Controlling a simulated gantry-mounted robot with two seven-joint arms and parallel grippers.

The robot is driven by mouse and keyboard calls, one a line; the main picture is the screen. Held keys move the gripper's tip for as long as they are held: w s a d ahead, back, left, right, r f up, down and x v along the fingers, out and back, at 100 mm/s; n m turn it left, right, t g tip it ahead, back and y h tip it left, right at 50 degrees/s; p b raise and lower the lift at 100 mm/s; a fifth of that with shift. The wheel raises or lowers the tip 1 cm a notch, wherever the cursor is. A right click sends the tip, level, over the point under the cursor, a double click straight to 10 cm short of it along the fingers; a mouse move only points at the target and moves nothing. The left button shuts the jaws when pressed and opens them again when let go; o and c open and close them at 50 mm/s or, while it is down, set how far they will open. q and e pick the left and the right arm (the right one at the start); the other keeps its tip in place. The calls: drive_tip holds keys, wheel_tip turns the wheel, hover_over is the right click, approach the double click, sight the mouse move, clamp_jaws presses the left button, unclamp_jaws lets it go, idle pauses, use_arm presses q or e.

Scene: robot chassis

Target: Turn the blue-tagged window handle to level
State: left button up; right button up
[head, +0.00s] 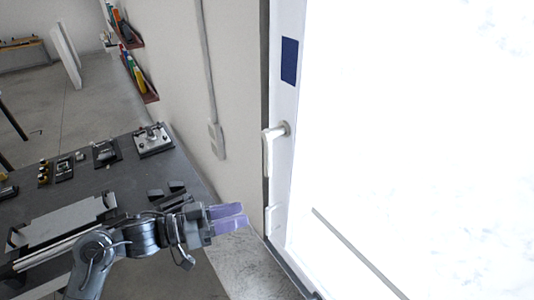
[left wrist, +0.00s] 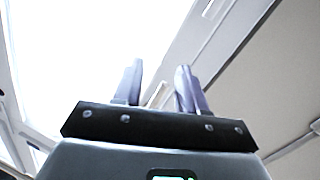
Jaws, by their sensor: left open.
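The blue tag (head: 289,61) is a dark blue rectangle on the white window frame. Below it in the head view, the white window handle (head: 267,155) hangs down from its round pivot, close to vertical. My left gripper (head: 244,217) has pale purple fingers and is open. It appears below and left of the handle, apart from it, pointing right toward the window frame. In the left wrist view the two fingers (left wrist: 160,68) stand apart. A small pale bar shows beyond the gap between them; I cannot tell what it is. My right gripper is not in view.
A dark workbench (head: 125,190) with several fittings and dark blocks stands left of the window. A wall box with a conduit (head: 216,138) is on the wall left of the handle. A small white fitting (head: 272,217) sits low on the window frame. The bright pane (head: 420,120) fills the right.

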use_arm(q)
drive_tip(key=m+b, duration=0.2)
approach(268, 175)
wheel_tip(268, 175, up, 4)
drive_tip(key=shift+m+t+h, duration=0.3)
drive_tip(key=shift+m+t, duration=0.1)
drive_tip(key=shift+w+r+p+x, duration=0.15)
drive_tip(key=shift+p+x, duration=0.2)
drive_tip(key=shift+x, duration=1.35)
drive_tip(key=shift+r+p+x, duration=0.1)
drive_tip(key=shift+p+x, duration=0.25)
drive_tip(key=shift+x, duration=1.4)
drive_tip(key=shift+w+r+p+x, duration=0.15)
drive_tip(key=shift+p+x, duration=0.2)
drive_tip(key=shift+x, duration=1.35)
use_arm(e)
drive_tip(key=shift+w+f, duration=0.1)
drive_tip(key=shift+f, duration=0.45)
use_arm(q)
drive_tip(key=shift+a, duration=0.1)
drive_tip(key=shift+c, duration=0.3)
clamp_jaws()
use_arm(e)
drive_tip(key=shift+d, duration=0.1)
